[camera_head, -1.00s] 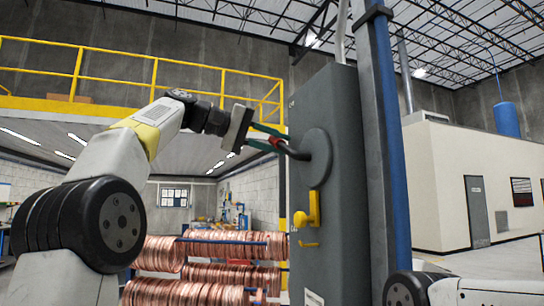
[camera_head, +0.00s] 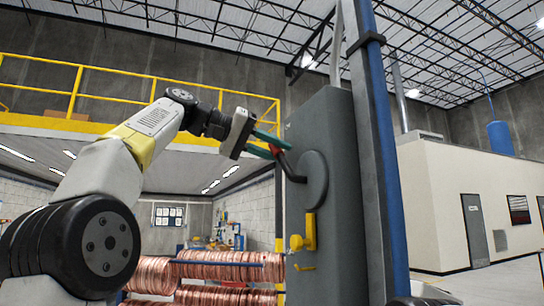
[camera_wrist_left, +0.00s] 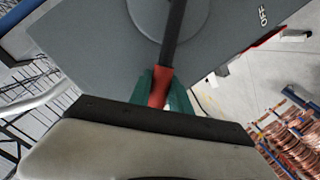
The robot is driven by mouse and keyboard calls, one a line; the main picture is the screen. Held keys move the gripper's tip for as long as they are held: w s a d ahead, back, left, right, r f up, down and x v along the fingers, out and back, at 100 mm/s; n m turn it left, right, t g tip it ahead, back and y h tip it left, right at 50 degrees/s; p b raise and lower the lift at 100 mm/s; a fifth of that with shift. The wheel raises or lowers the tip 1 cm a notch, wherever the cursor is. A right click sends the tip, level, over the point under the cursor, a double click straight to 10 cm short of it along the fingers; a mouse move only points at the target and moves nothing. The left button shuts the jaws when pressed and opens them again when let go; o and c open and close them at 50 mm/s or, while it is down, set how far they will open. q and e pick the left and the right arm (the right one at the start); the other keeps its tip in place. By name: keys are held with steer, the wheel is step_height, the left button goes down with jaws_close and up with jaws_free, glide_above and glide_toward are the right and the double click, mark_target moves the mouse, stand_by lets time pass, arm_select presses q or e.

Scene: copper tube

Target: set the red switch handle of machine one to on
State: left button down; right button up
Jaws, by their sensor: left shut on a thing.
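The switch handle is a dark lever (camera_head: 291,172) with a red grip (camera_head: 274,149). It rises up and left from a round grey disc (camera_head: 316,180) on the side of a tall grey cabinet (camera_head: 339,240). My left gripper (camera_head: 268,146) has green fingers shut on the red grip. In the left wrist view the fingers (camera_wrist_left: 163,92) close around the red grip (camera_wrist_left: 159,88), and the dark lever (camera_wrist_left: 174,40) runs up to the disc. My right gripper is out of view.
A yellow knob fitting (camera_head: 309,233) sticks out of the cabinet below the disc. A blue-and-grey post (camera_head: 384,150) stands close to its right. Copper coils (camera_head: 230,268) lie on a rack behind, and a yellow railing (camera_head: 115,75) runs above.

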arm_select(q)
steer(key=shift+s+r, duration=0.1)
steer(key=c, duration=1.2)
jaws_free()
steer(key=v, duration=0.7)
steer(key=shift+a, duration=0.35)
steer(key=shift+s, duration=0.1)
